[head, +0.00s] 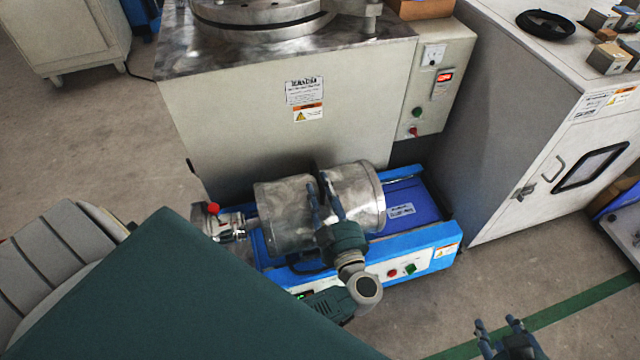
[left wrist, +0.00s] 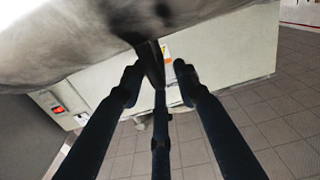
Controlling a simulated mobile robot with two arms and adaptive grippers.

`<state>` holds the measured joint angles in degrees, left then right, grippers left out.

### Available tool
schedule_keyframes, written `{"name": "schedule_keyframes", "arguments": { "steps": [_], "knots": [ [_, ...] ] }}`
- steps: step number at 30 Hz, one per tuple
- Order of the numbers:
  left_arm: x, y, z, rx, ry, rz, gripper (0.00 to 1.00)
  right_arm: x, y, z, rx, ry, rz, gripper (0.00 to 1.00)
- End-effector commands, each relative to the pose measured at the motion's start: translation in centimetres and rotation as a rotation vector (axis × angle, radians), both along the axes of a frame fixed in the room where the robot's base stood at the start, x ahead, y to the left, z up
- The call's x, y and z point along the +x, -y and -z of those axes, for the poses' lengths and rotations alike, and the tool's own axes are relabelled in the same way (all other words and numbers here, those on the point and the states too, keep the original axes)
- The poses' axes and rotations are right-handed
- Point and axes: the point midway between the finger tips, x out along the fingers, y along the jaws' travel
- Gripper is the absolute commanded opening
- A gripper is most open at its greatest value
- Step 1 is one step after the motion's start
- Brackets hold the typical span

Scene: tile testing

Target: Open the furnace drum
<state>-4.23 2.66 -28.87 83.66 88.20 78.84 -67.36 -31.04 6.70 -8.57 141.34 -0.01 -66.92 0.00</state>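The furnace drum (head: 280,215) is a grey metal cylinder lying on its side on a blue base, with a dark gap between its left and right parts. Its pale curved underside fills the top left of the left wrist view (left wrist: 50,50). My left gripper (head: 319,188) is at the drum's front near the gap, its dark fingers pointing up and spread apart. In the left wrist view its fingers (left wrist: 155,75) reach to the drum's edge; whether they touch it is unclear. My right gripper (head: 498,326) is low at the bottom edge, away from the drum, fingers apart and empty.
The blue base (head: 425,245) has red and green buttons on its front. A large grey cabinet (head: 250,130) stands close behind the drum. A white cabinet (head: 530,120) with a small window stands at right. Open floor (head: 570,270) lies at front right.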

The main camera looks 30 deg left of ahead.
Motion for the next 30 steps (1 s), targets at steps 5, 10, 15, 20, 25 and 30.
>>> {"name": "schedule_keyframes", "arguments": {
  "steps": [5, 10, 15, 20, 25, 30],
  "knots": [
    [-2.3, 2.7, -0.1, -0.003, -0.001, 0.0, 0.31, 0.0, 0.0, -0.9, 0.001, 0.0, -0.001, 0.4],
    [-4.2, 5.0, -0.1, -0.002, 0.0, 0.001, 0.31, 0.0, 0.0, -1.3, 0.001, 0.0, -0.001, 0.4],
    [-3.8, 5.1, -1.4, 0.002, 0.069, 0.017, 0.31, 0.0, 0.0, -0.7, 0.001, 0.0, -0.001, 0.4],
    [-3.5, 5.0, -2.2, 0.004, 0.101, 0.026, 0.31, 0.0, 0.0, -0.6, 0.001, 0.0, -0.001, 0.4],
    [-3.5, 5.0, -2.4, 0.004, 0.104, 0.028, 0.31, 0.0, 0.0, -0.6, 0.001, 0.0, -0.001, 0.4],
    [-3.5, 5.0, -2.4, 0.004, 0.104, 0.028, 0.31, 0.0, 0.0, -0.6, 0.001, 0.0, -0.001, 0.4]
  ]
}}
